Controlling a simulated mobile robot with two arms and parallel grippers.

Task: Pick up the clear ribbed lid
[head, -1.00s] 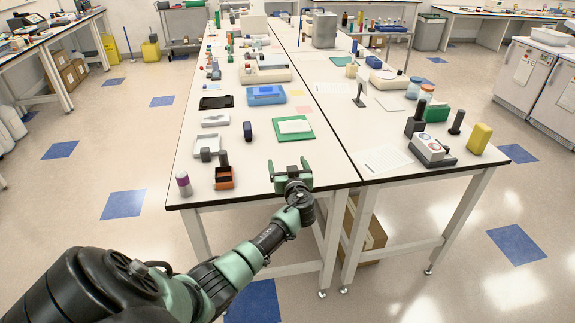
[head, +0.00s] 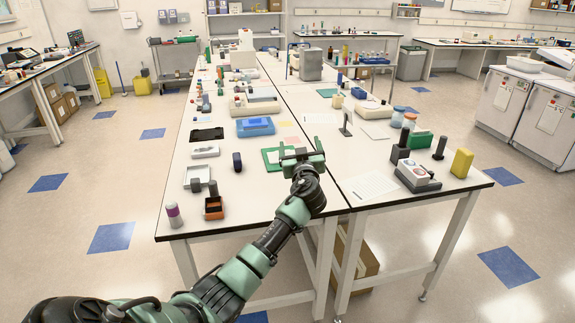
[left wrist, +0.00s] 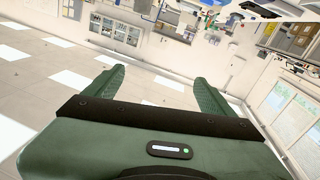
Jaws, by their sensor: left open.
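My left gripper (head: 300,149) is open and empty. In the head view it shows in front of the right part of a green mat (head: 270,162) on the near table. A pale flat piece on that mat, perhaps the clear ribbed lid (head: 286,154), is partly hidden behind the gripper; its ribs are too small to make out. In the left wrist view the two green fingers (left wrist: 160,82) stand wide apart with nothing between them, and no lid shows there. My right gripper is not in view.
A blue tray (head: 255,127) stands behind the mat. A dark blue upright object (head: 237,162), a white tray (head: 199,176) and an orange box (head: 213,208) are to the left. To the right are a paper sheet (head: 369,186) and a grey device (head: 417,177).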

